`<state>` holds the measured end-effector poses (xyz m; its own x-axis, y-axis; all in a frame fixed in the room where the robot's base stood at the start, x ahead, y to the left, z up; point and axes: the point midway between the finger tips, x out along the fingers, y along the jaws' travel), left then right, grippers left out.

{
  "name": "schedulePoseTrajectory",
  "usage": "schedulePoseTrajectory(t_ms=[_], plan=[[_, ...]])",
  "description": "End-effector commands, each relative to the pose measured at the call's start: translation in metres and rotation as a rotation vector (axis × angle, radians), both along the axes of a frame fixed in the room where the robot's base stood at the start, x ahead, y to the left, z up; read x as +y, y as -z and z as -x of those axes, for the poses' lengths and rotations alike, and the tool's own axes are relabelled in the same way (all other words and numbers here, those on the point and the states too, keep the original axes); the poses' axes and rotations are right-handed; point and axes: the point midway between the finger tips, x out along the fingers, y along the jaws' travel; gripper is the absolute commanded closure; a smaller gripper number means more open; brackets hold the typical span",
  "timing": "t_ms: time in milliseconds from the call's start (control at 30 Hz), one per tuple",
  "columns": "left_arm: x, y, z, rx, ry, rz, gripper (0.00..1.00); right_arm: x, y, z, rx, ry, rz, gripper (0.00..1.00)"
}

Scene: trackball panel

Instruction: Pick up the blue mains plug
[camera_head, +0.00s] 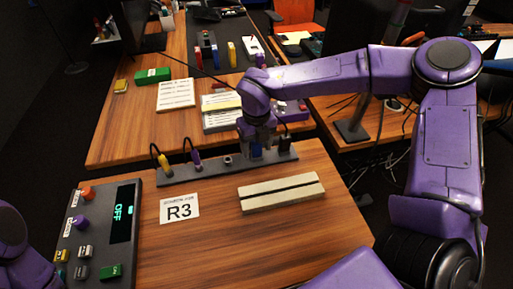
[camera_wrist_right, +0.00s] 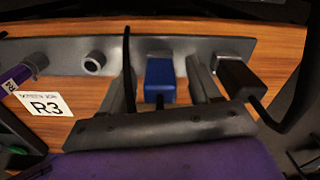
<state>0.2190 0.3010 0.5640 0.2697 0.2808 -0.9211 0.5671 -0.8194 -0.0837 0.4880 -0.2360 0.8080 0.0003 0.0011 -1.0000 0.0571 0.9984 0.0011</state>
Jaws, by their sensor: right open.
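The blue mains plug (camera_head: 255,153) sits in the grey socket strip (camera_head: 212,172) and is partly hidden behind my right gripper in the head view. In the right wrist view the blue plug (camera_wrist_right: 160,80) stands upright in the picture between two grey fingers. My right gripper (camera_wrist_right: 160,72) is open, with one finger on each side of the plug and visible gaps between. In the head view my right gripper (camera_head: 262,142) reaches down onto the strip from above. Only a purple part of my left arm shows at the lower left; its gripper is out of view.
A black plug (camera_wrist_right: 236,78) with its cable sits close beside the right finger. An empty round socket (camera_wrist_right: 95,62) is left of the blue plug. Yellow (camera_head: 163,162) and purple (camera_head: 195,160) plugs stand further left. A slotted block (camera_head: 281,193) and R3 card (camera_head: 179,209) lie in front.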

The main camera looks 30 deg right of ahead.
Motion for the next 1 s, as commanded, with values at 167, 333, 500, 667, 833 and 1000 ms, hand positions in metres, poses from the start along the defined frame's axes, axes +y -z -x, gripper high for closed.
schedulePoseTrajectory(t_ms=[167,333,500,667,833,1000], plan=[[0.0,0.0,0.0,0.0,0.0,0.0,0.43,0.0,0.0,0.0,0.0,0.0,0.0,0.8],[0.0,0.0,0.0,0.0,0.0,0.0,0.43,0.0,0.0,0.0,0.0,0.0,0.0,0.89],[0.0,0.0,0.0,0.0,0.0,0.0,0.43,0.0,-0.001,0.0,0.0,0.0,0.001,0.88],[0.0,-0.001,0.0,0.0,0.0,0.0,0.43,0.0,-0.014,-0.001,-0.001,0.001,0.0,0.88],[0.0,0.001,0.0,0.0,0.0,0.0,0.43,0.014,-0.047,-0.002,-0.004,-0.002,0.002,0.88],[0.0,0.005,0.0,0.0,0.0,0.0,0.43,0.054,-0.095,-0.006,-0.004,-0.003,0.002,0.88]])
